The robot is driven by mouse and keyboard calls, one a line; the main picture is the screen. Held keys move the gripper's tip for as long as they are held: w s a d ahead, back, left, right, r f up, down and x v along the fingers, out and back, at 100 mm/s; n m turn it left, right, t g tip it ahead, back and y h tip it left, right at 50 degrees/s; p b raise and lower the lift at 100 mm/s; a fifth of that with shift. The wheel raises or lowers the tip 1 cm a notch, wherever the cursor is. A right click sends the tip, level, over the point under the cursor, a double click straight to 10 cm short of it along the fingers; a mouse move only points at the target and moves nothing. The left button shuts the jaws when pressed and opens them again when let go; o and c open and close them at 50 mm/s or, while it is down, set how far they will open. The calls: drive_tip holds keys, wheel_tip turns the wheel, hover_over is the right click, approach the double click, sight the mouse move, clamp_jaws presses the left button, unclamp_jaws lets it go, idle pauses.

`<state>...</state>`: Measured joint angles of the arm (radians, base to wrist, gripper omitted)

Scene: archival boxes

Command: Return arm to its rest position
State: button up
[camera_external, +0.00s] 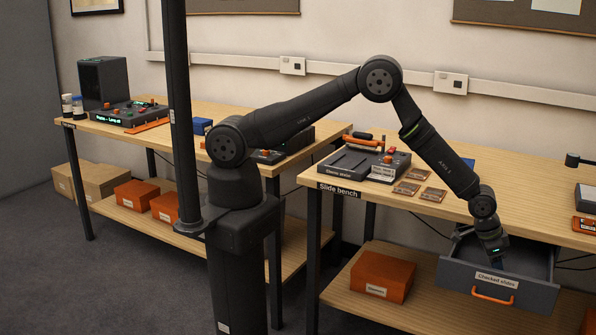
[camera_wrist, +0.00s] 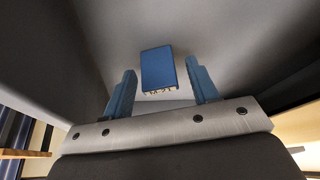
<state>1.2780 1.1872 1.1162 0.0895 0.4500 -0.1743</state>
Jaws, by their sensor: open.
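My gripper (camera_external: 497,262) is at the end of my black arm, lowered into the open grey drawer (camera_external: 520,293) labelled "Checked slides" under the right bench. The wrist view shows my gripper (camera_wrist: 160,90) with its two blue fingers spread apart and nothing between them. A small blue slide (camera_wrist: 158,68) with marks along its lower edge lies on the grey drawer floor (camera_wrist: 225,50), past the fingertips and apart from them. The slide cannot be made out in the external view, where the drawer front and my gripper block the inside.
The slide bench (camera_external: 345,197) holds a slide station (camera_external: 350,168) and several brown slides (camera_external: 419,180). An orange box (camera_external: 381,275) stands on the lower shelf beside the drawer. A black post (camera_external: 180,110) stands left of my arm. The air above the right bench is mostly free.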

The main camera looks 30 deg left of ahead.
wheel_tip(320, 180, up, 11)
drive_tip(key=w+a+r+m, duration=0.2)
drive_tip(key=w+a+r, duration=0.7)
drive_tip(key=w+r, duration=0.4)
drive_tip(key=shift+g, duration=0.4)
drive_tip(key=w+f, duration=0.2)
drive_tip(key=w, duration=0.2)
drive_tip(key=w+a+f, duration=0.1)
drive_tip(key=w+f, duration=0.2)
drive_tip(key=w, duration=0.1)
drive_tip(key=w+a+f, duration=0.1)
drive_tip(key=w+f, duration=0.1)
drive_tip(key=w, duration=0.2)
drive_tip(key=shift+f, duration=0.25)
drive_tip(key=shift+w+f, duration=0.3)
drive_tip(key=shift+f, duration=0.25)
drive_tip(key=shift+w+f, duration=0.3)
drive_tip(key=shift+f, duration=1.1)
